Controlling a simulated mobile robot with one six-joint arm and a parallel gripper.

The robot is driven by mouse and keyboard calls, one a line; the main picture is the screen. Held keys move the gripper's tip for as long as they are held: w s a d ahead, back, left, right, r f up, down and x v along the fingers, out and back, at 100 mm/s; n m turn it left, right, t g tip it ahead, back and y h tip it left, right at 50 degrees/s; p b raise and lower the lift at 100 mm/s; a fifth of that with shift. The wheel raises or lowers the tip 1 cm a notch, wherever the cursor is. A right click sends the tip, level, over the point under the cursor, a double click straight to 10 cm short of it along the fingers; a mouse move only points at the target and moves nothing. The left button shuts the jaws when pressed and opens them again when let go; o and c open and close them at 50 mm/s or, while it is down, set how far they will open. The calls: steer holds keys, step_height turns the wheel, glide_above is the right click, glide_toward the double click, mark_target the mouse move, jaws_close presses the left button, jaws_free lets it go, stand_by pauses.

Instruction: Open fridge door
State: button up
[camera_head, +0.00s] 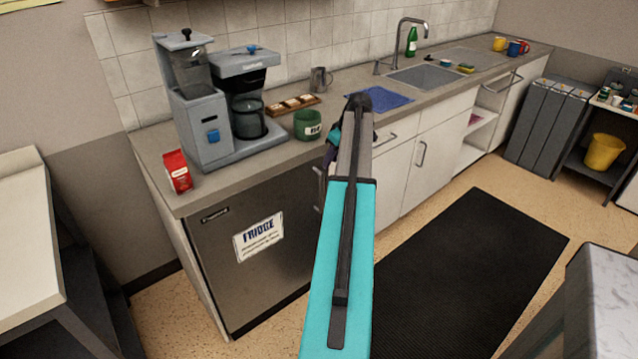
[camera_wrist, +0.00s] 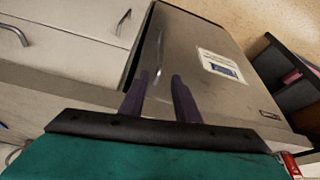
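The fridge (camera_head: 290,225) is a dark grey metal unit under the counter, with a white "FRIDGE" label (camera_head: 258,237) on its door. The door looks shut. Its handle (camera_head: 317,190) is near the right edge, partly hidden by my teal arm. In the wrist view the fridge door (camera_wrist: 205,90) lies ahead, with the label to the right. The slim handle (camera_wrist: 160,55) shows just beyond the fingertips. My gripper (camera_wrist: 161,77) has two purple fingers set apart, with nothing visibly held between them. In the head view my gripper is mostly hidden behind the arm.
The counter above holds a coffee machine (camera_head: 215,100), a red packet (camera_head: 177,171), a green mug (camera_head: 307,125) and a blue cloth (camera_head: 383,100). White cabinets (camera_head: 435,150) stand right of the fridge. A black mat (camera_head: 470,270) covers the floor. A marble-topped unit (camera_head: 610,295) is at lower right.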

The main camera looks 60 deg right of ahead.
mark_target(320, 181)
steer(key=shift+f, duration=0.15)
steer(key=p+x, duration=0.2)
steer(key=x, duration=1.1)
steer(key=shift+f, duration=0.35)
steer(key=shift+w, duration=0.1)
jaws_close()
steer(key=shift+a, duration=0.3)
steer(key=shift+d, duration=0.1)
